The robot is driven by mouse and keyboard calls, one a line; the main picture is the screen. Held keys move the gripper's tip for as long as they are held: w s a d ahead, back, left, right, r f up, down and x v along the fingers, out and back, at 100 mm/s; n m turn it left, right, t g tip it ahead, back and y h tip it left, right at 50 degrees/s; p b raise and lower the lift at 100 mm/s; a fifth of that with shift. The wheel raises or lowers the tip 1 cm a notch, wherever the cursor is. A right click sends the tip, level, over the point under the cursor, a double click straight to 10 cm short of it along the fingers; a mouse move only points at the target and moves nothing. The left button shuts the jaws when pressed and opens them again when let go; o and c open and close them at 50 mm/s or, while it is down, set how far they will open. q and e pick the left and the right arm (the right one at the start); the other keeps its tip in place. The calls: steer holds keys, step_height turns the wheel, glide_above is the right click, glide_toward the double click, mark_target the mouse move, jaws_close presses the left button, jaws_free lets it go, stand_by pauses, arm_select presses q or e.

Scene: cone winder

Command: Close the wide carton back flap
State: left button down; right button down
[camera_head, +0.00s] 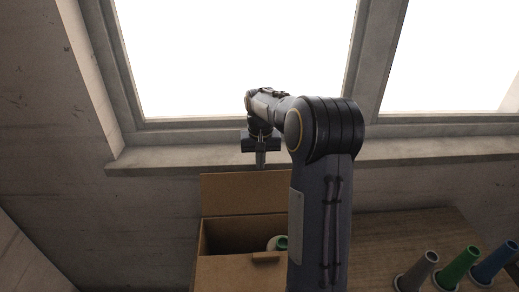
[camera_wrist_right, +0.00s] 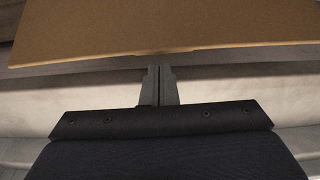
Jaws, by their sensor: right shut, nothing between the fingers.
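The brown carton (camera_head: 226,272) stands open at the bottom middle of the head view. Its wide back flap (camera_head: 243,193) stands up behind the opening, and it also shows in the right wrist view (camera_wrist_right: 160,28) as a wide brown panel across the top. My right gripper (camera_head: 260,164) is shut and empty, pointing down just above the flap's top edge. In the right wrist view its closed fingers (camera_wrist_right: 158,84) reach toward the flap's edge; I cannot tell whether they touch it. My right arm hides the carton's right side. My left gripper is out of view.
A pale cone with a green ring (camera_head: 278,243) sits inside the carton. Grey, green and blue cones (camera_head: 456,268) stand on the wooden table (camera_head: 385,228) at the right. A window sill (camera_head: 190,160) and wall lie close behind the carton.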

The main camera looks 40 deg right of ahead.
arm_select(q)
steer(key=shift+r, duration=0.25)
arm_select(e)
steer(key=shift+d+f, duration=0.1)
steer(key=shift+f, duration=1.2)
